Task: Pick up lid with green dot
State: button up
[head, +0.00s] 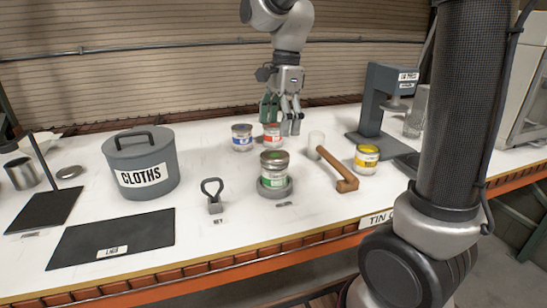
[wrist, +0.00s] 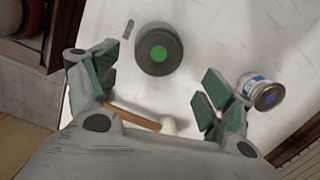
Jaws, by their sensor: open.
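The lid with the green dot (wrist: 158,53) shows from above in the wrist view as a dark grey disc with a bright green dot. In the head view, the lid (head: 274,156) is on top of a green-labelled can (head: 273,172), which stands in a grey round holder (head: 274,191). My gripper (head: 281,116) is open and empty, above and behind this can in the head view. In the wrist view, the spread fingers of my gripper (wrist: 163,88) lie on both sides below the lid, apart from it.
Blue (head: 242,138) and red (head: 271,136) cans stand behind the green can. A mallet (head: 338,170) and yellow can (head: 367,158) are to its right. An opener-like tool (head: 213,196) is to its left. The black lids mat (head: 110,240) is bare except for its label.

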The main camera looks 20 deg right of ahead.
aim_at(275, 155)
jog(key=f, duration=0.5)
jog(key=a+f, duration=0.1)
jog(key=f, duration=0.1)
jog(key=shift+s+f, duration=0.15)
jog(key=c, duration=0.5)
